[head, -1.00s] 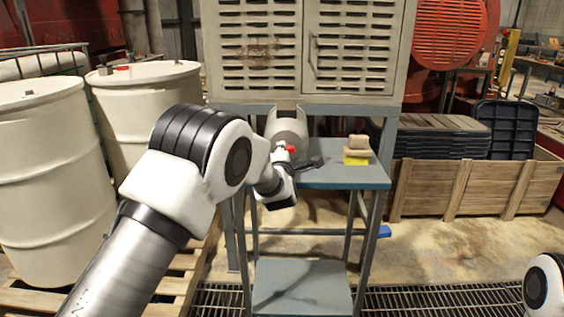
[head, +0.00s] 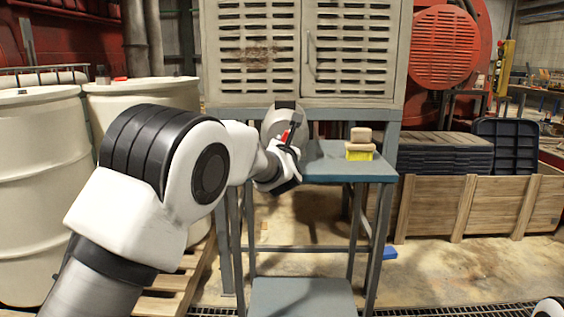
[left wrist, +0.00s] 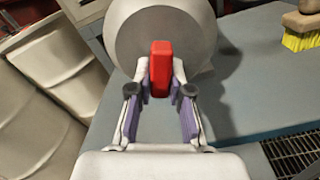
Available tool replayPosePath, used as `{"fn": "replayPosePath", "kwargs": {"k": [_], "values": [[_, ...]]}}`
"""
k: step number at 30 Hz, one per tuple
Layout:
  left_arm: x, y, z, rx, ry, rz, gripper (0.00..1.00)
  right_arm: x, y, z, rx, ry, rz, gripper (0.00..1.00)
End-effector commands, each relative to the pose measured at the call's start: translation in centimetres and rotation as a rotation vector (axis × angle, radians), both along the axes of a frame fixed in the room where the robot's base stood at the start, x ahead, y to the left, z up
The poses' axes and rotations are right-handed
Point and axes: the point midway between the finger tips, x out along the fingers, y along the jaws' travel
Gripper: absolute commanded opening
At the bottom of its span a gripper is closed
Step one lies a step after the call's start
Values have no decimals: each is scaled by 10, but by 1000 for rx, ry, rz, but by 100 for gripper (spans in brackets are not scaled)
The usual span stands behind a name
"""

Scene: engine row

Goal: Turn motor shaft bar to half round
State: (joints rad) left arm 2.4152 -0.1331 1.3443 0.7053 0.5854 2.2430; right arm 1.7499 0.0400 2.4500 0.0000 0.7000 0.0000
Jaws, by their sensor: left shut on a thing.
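The motor is a grey round body (head: 272,122) on the blue-grey bench, below the vented cabinet. In the left wrist view its broad round face (left wrist: 188,25) fills the top middle. The red shaft bar (left wrist: 160,62) stands upright in front of that face, and a bit of red also shows in the head view (head: 285,136). My left gripper (left wrist: 161,82) is shut on the red bar, one finger at each side. In the head view my left gripper (head: 290,140) is at the motor's front, partly hiding it.
A brush with yellow bristles (head: 359,154) sits on the bench (head: 345,171), right of the motor. White drums (head: 38,190) stand at the left. A wooden crate (head: 480,205) stands at the right. The vented cabinet (head: 345,60) is close above the motor.

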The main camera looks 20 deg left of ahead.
Motion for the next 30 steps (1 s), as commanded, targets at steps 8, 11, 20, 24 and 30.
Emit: {"fn": "replayPosePath", "kwargs": {"k": [8, 11, 20, 24, 30], "values": [[1, -3, -10, -214, -57, -1, 0, 0, 0, -47, 0, 0, 0, 100], [1, -3, -9, -269, -73, -1, 0, 0, 0, -55, 0, 0, 0, 100], [1, -4, -6, -362, -97, 0, 0, 0, 0, -67, 0, 0, 0, 100], [2, -5, -5, -374, -100, 0, 0, 0, 0, -68, 0, 0, 0, 100], [2, -5, -5, -375, -100, 0, 0, 0, 0, -68, 0, 0, 0, 100]]}}
